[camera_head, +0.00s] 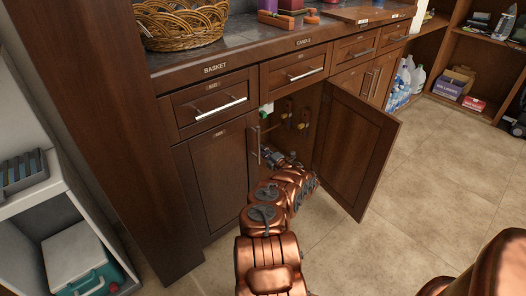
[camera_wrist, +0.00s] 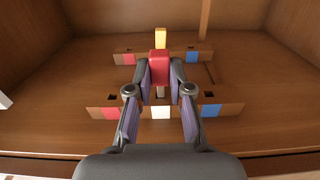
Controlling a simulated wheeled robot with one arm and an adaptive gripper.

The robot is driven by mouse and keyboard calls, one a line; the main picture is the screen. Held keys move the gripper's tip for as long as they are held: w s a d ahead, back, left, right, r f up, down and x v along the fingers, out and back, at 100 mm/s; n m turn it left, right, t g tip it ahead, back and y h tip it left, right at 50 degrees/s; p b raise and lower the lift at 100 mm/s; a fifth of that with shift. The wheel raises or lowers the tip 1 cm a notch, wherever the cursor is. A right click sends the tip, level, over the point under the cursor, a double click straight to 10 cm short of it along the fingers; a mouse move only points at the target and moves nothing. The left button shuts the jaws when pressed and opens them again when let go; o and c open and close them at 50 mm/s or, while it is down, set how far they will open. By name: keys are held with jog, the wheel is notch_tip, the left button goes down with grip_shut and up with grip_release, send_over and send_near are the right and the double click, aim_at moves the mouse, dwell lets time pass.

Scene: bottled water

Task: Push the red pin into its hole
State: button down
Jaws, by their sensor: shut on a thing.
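In the wrist view, my gripper (camera_wrist: 159,75) is shut on a red pin (camera_wrist: 159,64), its fingers on both sides of it. A yellow pin (camera_wrist: 161,38) shows just beyond the red one. Small wooden blocks carry coloured labels and dark holes: a red-labelled block (camera_wrist: 111,113) at lower left, a white label (camera_wrist: 161,112) between my fingers, and a blue label (camera_wrist: 209,111) at lower right. Farther up are another red label (camera_wrist: 129,58) and blue label (camera_wrist: 192,57). Whether the red pin's tip touches a hole is hidden. In the head view, my gripper (camera_head: 283,160) is inside the open cabinet.
The open cabinet door (camera_head: 357,148) stands to the right of my arm. A closed door (camera_head: 218,180) is on the left and the drawers (camera_head: 293,74) are above. Cabinet walls enclose the gripper. The floor at right (camera_head: 430,170) is clear.

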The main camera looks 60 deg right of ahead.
jog(key=shift+d, duration=0.3)
jog(key=shift+s+p, duration=0.1)
jog(key=shift+p, duration=0.25)
dwell(0.5)
jog(key=shift+w+a+p, duration=0.2)
jog(key=shift+a+p, duration=0.15)
jog(key=shift+a, duration=0.25)
jog(key=shift+w+a+p, duration=0.2)
jog(key=shift+a+p, duration=0.1)
jog(key=shift+a, duration=0.3)
dwell(1.6)
jog(key=c, duration=1)
grip_release()
jog(key=shift+s+a, duration=0.1)
jog(key=shift+s, duration=0.05)
jog(key=v, duration=1.1)
jog(key=shift+s+r, duration=0.1)
jog(key=shift+s, duration=0.25)
